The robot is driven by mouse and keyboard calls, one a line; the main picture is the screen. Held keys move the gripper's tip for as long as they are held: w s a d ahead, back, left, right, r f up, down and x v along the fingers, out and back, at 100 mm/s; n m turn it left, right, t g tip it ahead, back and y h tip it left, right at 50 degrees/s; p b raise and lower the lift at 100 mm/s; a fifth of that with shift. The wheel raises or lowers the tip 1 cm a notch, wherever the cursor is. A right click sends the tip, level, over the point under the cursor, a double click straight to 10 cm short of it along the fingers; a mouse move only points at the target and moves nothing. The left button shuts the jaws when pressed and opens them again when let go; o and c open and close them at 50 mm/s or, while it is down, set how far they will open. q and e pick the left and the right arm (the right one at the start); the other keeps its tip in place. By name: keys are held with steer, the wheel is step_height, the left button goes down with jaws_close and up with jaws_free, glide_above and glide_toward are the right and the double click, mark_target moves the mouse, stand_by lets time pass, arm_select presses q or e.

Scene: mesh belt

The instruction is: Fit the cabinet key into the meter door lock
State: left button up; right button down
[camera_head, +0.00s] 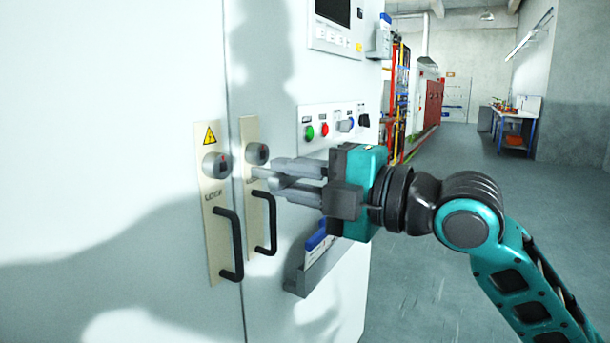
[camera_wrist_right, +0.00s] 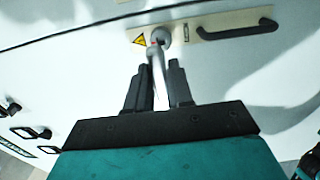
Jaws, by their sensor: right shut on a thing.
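The meter cabinet has two tall lock plates. The left plate (camera_head: 214,240) carries a yellow warning triangle and a grey round lock (camera_head: 216,164) with a small red mark. The right plate has a similar round lock (camera_head: 257,154). My right gripper (camera_head: 268,171) is in front of the right plate, its fingers pointing left. In the right wrist view it (camera_wrist_right: 159,75) is shut on the pale grey cabinet key (camera_wrist_right: 158,88). The key's far end overlaps the lock beside the warning triangle; I cannot tell whether it touches or enters it. My left gripper is out of view.
Black bar handles (camera_head: 237,247) stick out below both locks. A panel with green and red buttons (camera_head: 324,130) and a document holder (camera_head: 315,262) are on the cabinet near my right gripper. Open floor (camera_head: 420,280) lies to the right, with a workbench (camera_head: 515,120) far back.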

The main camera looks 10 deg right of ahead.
mark_target(252, 171)
steer(key=shift+p+x, duration=0.45)
steer(key=shift+x, duration=1.1)
steer(key=shift+w+a, duration=0.25)
steer(key=shift+a, duration=0.1)
steer(key=shift+p, duration=0.55)
stand_by(0.5)
steer(key=shift+w+a, duration=0.4)
steer(key=shift+a, duration=0.2)
steer(key=shift+p+x, duration=0.6)
steer(key=shift+x, duration=0.4)
steer(key=c, duration=0.9)
jaws_free()
